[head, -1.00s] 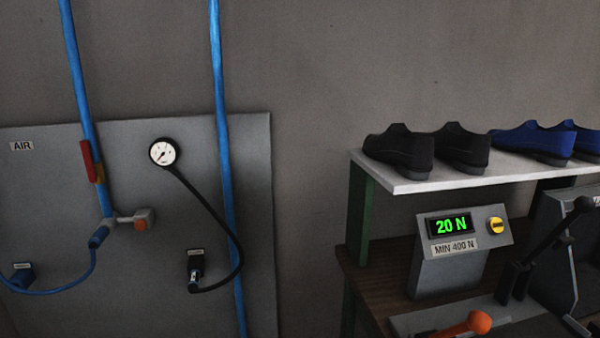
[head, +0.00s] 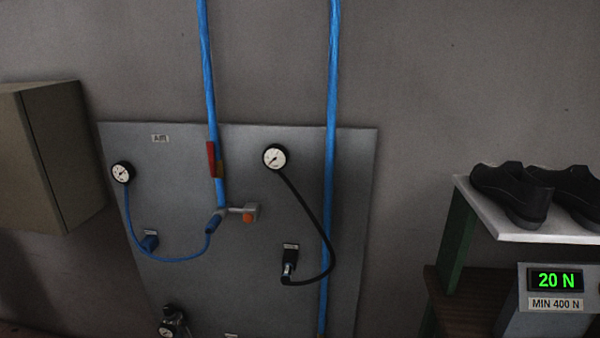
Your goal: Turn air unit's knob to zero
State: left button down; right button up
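The grey air panel (head: 340,230) with an "AIR" label (head: 160,138) is on the wall ahead, in the middle of the head view. At its bottom left edge a dark unit (head: 175,322) with a small dial gauge (head: 165,331) is partly cut off by the frame; I cannot make out a knob on it. Two more round gauges sit higher, one at the left (head: 122,172) and one at the upper middle (head: 275,157). A pipe fitting with an orange part (head: 249,217) is at mid panel. Neither gripper is in view.
Blue pipes (head: 331,80) run down the wall, one carrying a red lever (head: 211,158). Blue and black hoses (head: 325,268) loop across the panel. A box cabinet (head: 50,160) is at left. A bench with dark shoes (head: 515,190) and a "20 N" display (head: 555,280) is at right.

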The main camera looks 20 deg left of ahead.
aim_at(169, 309)
jog(key=u, duration=1.15)
